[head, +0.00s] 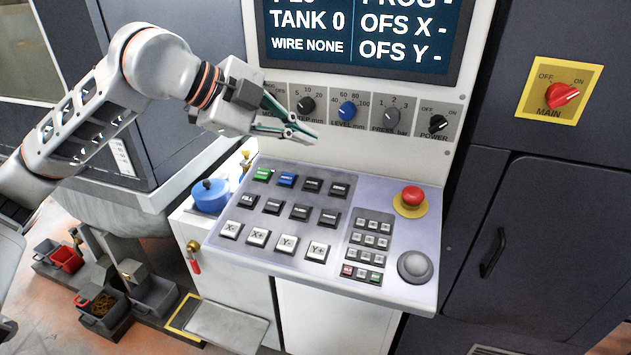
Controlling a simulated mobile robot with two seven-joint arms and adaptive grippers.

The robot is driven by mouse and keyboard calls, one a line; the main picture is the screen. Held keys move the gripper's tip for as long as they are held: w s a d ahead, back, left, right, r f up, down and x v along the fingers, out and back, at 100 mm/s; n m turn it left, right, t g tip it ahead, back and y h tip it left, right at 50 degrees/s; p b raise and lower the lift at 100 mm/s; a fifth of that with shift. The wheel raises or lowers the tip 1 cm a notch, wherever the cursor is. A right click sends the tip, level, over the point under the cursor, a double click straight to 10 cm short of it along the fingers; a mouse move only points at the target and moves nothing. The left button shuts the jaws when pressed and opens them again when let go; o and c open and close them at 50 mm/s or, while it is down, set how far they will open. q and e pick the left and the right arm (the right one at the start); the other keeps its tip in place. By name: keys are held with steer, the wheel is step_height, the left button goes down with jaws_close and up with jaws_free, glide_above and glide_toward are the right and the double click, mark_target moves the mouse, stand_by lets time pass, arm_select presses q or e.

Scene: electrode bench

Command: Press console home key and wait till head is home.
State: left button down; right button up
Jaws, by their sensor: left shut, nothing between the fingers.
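The console's sloped key panel (337,205) shows in the middle of the head view. Its top key row has a green key (263,174), a blue key (287,179) and two black keys. Below are black keys, one reading FILL (247,200), and white X and Y keys (287,243). Which key is home I cannot read. My left gripper (308,130) is shut and empty, in front of the knob strip and above the top key row, apparently touching no key. The screen (360,35) shows TANK 0, WIRE NONE, OFS X - and OFS Y -; its top line is cut off. The head is not identifiable.
A red mushroom button (412,196) and a grey ball (415,266) are on the panel's right. A small keypad (369,242) lies left of them. Knobs (347,111) line the strip behind. A red MAIN switch (563,96) is at right. A blue-lidded pot (210,195) stands left.

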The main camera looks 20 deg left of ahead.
mark_target(307, 187)
arm_select(q)
steer(key=f+b, duration=0.1)
steer(key=f, duration=0.1)
steer(key=w+f+b, duration=0.1)
steer(key=f, duration=0.2)
steer(key=f+b, duration=0.2)
steer(key=f, duration=0.1)
steer(key=shift+w+d, duration=0.1)
steer(key=shift+w, duration=0.2)
steer(key=shift+w+f+b, duration=0.1)
steer(key=shift+f+b, duration=0.2)
steer(key=shift+b, duration=0.05)
stand_by(0.3)
stand_by(0.7)
steer(key=shift+w+f+b, duration=0.1)
steer(key=shift+f+b, duration=0.25)
steer(key=shift+f, duration=0.1)
